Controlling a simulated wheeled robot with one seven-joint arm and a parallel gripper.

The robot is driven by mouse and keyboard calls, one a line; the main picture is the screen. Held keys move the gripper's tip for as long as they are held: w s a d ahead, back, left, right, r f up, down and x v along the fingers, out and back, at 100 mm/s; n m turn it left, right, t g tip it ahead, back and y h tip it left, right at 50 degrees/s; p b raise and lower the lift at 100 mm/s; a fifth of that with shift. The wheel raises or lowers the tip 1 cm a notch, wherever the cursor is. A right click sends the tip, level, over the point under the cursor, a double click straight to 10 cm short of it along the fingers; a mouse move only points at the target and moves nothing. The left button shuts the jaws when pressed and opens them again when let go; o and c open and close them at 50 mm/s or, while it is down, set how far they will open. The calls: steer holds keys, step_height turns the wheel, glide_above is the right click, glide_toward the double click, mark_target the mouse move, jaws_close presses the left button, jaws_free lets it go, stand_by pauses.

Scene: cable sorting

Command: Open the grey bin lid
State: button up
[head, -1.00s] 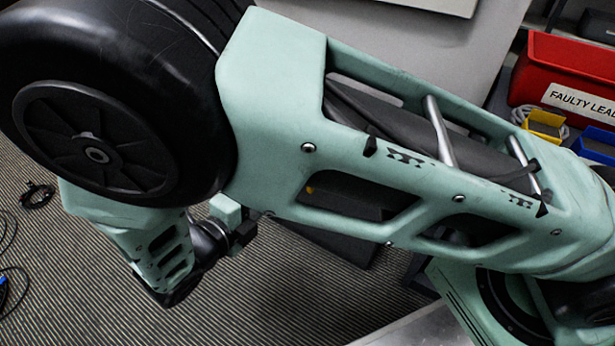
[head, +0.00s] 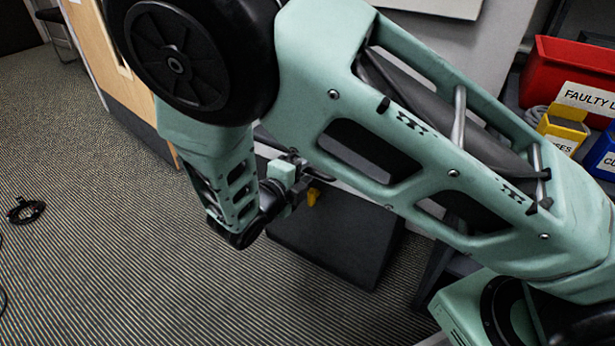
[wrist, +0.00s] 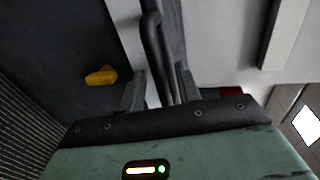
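The dark grey bin (head: 335,245) stands on the carpet in the head view, its upper part and lid largely hidden behind my arm. A yellow piece (head: 313,196) shows on or in front of its dark face. It also shows left of my gripper in the wrist view (wrist: 101,75). A dark bar (wrist: 155,45), perhaps the lid's edge or handle, runs between my fingers in the wrist view. My gripper (wrist: 160,88) is open around it, with a gap visible on the bar's left. In the head view the fingertips are mostly hidden at the bin's upper left.
A red bin (head: 570,75) labelled faulty, a yellow bin (head: 563,133) and a blue bin (head: 603,155) sit at the right. A black cable coil (head: 26,210) lies on the carpet at the left. A wooden door or panel (head: 120,85) stands behind. The carpet between is clear.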

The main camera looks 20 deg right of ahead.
steer(key=shift+w+d+f, duration=0.1)
steer(key=shift+w+d, duration=0.25)
steer(key=shift+d, duration=0.15)
jaws_close()
